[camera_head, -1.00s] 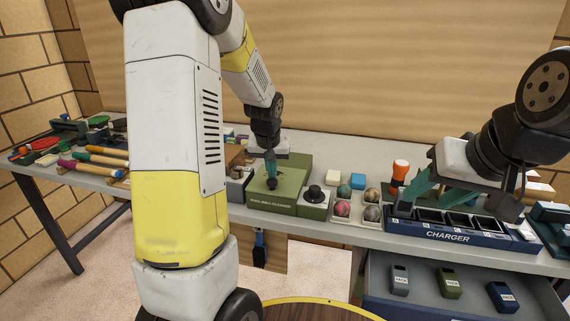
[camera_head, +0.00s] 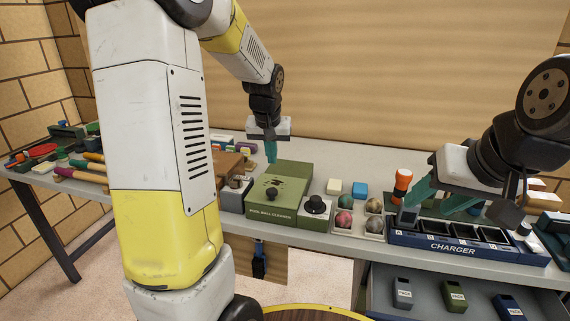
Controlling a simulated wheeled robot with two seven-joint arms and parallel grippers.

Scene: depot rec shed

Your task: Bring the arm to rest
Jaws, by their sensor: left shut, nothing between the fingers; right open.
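My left arm comes in from the left and reaches over the table. My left gripper (camera_head: 271,152) is shut and empty, its teal fingers pointing down just behind the green ball cleaner box (camera_head: 270,211). My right gripper (camera_head: 424,200) is open at the right, its teal fingers over the left end of the blue charger (camera_head: 440,238).
Paddles and handles lie at the left. An open drawer (camera_head: 428,308) with several small packs juts out below. The table's back strip is clear.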

